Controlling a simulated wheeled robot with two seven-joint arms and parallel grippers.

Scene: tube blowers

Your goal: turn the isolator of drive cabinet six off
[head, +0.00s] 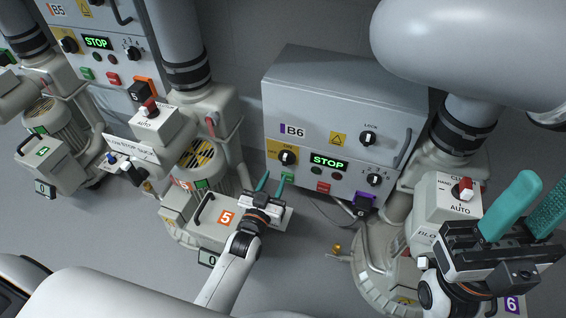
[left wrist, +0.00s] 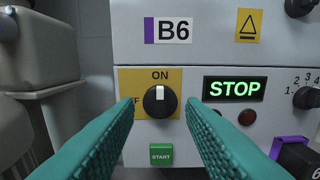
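Drive cabinet six (head: 310,105) is the grey box labelled B6, and it also shows in the left wrist view (left wrist: 215,55). Its isolator is a black rotary knob (head: 288,157) on a yellow plate at the lower left. In the left wrist view the knob (left wrist: 160,101) has its white mark pointing up at ON; the OFF lettering at left is partly hidden by a finger. My left gripper (head: 271,182) is open and empty, facing the knob, with one finger on each side of it in the picture. Contact cannot be told. My right gripper (head: 543,195) is open and empty at the lower right.
The display (left wrist: 234,89) reads STOP. A green START button (left wrist: 161,155) sits below the knob, and a numbered selector (head: 374,180) is further right. A purple-and-black block (head: 365,203) marked 6 juts out below the cabinet. Blower five's base (head: 205,222) lies under my left arm.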

